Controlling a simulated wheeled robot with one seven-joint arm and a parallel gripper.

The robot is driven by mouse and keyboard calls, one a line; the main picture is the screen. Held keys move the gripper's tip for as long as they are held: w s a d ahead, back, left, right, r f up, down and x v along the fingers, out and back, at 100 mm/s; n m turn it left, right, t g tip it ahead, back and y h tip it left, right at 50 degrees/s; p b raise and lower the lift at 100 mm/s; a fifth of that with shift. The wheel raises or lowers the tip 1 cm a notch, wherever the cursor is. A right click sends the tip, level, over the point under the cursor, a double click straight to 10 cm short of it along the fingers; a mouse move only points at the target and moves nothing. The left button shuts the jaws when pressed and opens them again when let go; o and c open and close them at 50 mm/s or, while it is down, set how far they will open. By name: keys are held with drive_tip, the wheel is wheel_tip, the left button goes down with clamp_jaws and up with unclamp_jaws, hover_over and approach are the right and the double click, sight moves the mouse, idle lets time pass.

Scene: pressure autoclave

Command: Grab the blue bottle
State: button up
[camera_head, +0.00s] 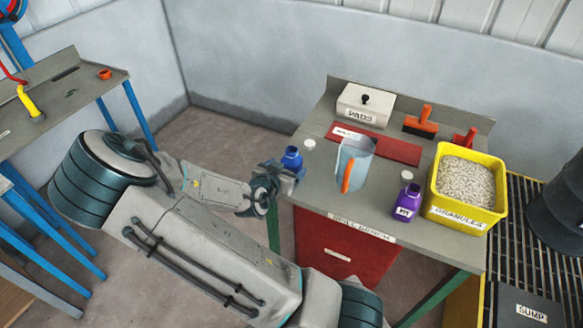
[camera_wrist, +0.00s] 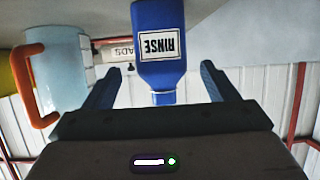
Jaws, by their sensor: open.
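The blue bottle (camera_head: 292,158) stands at the left edge of the bench, its lower part hidden by my gripper (camera_head: 284,173). In the wrist view, which is upside down, the blue bottle (camera_wrist: 159,72) shows a white RINSE label and a narrow neck. My gripper (camera_wrist: 155,80) is open, with one finger on each side of the bottle and visible gaps between. The fingers do not appear to touch it. Whether the bottle is fully between the fingertips in depth cannot be told.
A clear jug (camera_head: 352,165) with an orange handle stands just right of the bottle. A purple bottle (camera_head: 407,203), a yellow granules bin (camera_head: 436,190), a white pads box (camera_head: 365,104) and a red mat (camera_head: 400,151) occupy the bench (camera_head: 318,190). A white cap (camera_head: 310,144) lies near the blue bottle.

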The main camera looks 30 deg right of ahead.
sight(291, 163)
drive_tip(key=shift+p+x, duration=0.5)
drive_tip(key=shift+x, duration=2.2)
drive_tip(key=shift+a+f, duration=0.15)
drive_tip(key=c, duration=1.3)
